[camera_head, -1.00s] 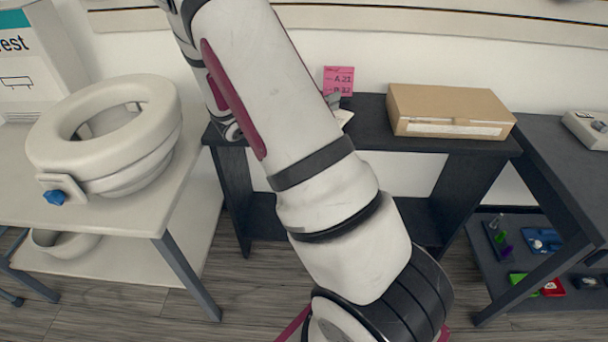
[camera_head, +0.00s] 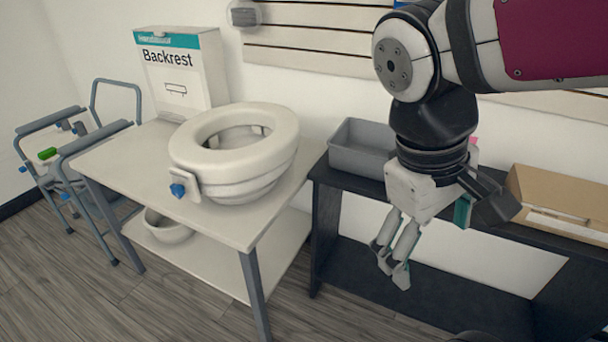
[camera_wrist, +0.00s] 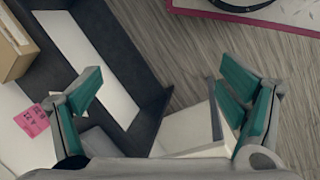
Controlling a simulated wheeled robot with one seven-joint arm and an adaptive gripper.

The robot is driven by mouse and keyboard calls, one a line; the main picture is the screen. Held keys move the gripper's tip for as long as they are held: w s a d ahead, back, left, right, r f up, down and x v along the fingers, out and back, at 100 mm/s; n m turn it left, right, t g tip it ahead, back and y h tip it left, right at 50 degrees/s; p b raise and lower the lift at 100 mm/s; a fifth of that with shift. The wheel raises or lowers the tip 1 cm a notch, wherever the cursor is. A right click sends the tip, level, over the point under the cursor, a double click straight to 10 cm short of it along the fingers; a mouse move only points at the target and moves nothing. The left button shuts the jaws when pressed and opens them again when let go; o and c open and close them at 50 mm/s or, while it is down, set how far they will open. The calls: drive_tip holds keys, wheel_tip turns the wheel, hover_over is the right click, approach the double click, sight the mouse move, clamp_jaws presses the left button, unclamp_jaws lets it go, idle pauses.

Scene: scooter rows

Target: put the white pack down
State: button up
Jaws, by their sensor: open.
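My gripper (camera_head: 428,242) hangs in front of the dark table's left part, fingers pointing down. It also shows in the wrist view (camera_wrist: 163,92), with its two teal-padded fingers spread wide apart and nothing between them. I cannot make out a white pack in either current view. A part of the dark table's top is hidden behind my gripper in the head view.
A pink sign (camera_wrist: 33,120) stands there. Left is a white table (camera_head: 232,222) with a raised toilet seat (camera_head: 240,180) and a Backrest box (camera_head: 185,75). Floor lies between.

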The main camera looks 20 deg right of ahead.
drive_tip(key=s+a+m+t+y, duration=0.1)
drive_tip(key=s+a+t+y, duration=0.1)
drive_tip(key=a, duration=0.5)
drive_tip(key=shift+s+a+y, duration=0.15)
drive_tip(key=shift+s+y, duration=0.25)
drive_tip(key=shift+s, duration=0.15)
wheel_tip(320, 180, up, 18)
drive_tip(key=t+p, duration=0.3)
drive_tip(key=p, duration=1.3)
drive_tip(key=shift+c, duration=0.3)
